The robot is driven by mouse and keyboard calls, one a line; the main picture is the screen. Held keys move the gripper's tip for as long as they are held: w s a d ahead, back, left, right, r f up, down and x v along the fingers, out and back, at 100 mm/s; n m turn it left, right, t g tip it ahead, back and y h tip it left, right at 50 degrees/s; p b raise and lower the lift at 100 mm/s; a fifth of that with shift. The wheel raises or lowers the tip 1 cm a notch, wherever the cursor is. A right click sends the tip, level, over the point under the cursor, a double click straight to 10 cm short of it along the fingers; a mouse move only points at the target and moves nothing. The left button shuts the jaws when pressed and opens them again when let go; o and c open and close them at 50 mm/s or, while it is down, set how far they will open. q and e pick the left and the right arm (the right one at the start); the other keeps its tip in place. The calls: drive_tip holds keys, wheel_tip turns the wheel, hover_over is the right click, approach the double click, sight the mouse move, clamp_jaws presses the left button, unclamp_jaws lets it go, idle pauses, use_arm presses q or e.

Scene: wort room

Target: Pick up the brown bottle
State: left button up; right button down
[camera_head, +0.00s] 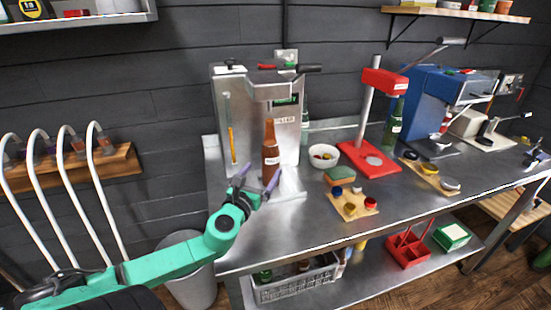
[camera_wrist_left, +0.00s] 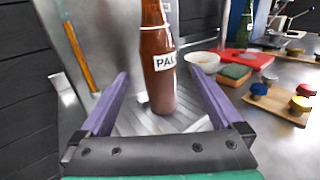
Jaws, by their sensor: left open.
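The brown bottle (camera_head: 270,158) stands upright on the plate of the metal filling machine (camera_head: 228,128) at the left end of the steel table. In the left wrist view the brown bottle (camera_wrist_left: 158,80) carries a white label with partly readable letters. My left gripper (camera_head: 257,180) is open in front of the bottle. In the left wrist view its purple fingers (camera_wrist_left: 165,100) point forward, with the bottle beyond and between them, and I see no grip on it. My right gripper is not in view.
A white bowl (camera_head: 323,156), a green and yellow sponge (camera_head: 339,175) and a wooden board with coloured caps (camera_head: 352,204) are right of the bottle. A red capping stand (camera_head: 369,158) and green bottle (camera_head: 393,122) stand farther right. The table's front is clear.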

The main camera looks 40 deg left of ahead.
sight(267, 163)
use_arm(q)
drive_tip(key=x, duration=0.3)
drive_tip(key=shift+a+r, duration=0.15)
drive_tip(key=shift+r, duration=0.15)
drive_tip(key=x, duration=0.4)
drive_tip(key=shift+w+f, duration=0.1)
drive_tip(key=shift+f, duration=0.15)
drive_tip(key=x, duration=0.3)
drive_tip(key=shift+w+a+f+p, duration=0.1)
drive_tip(key=shift+w+a+p, duration=0.05)
drive_tip(key=shift+w+p, duration=0.15)
drive_tip(key=shift+w+f, duration=0.1)
drive_tip(key=shift+w, duration=0.1)
drive_tip(key=shift+s, duration=0.15)
drive_tip(key=c, duration=0.5)
drive_tip(key=shift+r, duration=0.2)
clamp_jaws()
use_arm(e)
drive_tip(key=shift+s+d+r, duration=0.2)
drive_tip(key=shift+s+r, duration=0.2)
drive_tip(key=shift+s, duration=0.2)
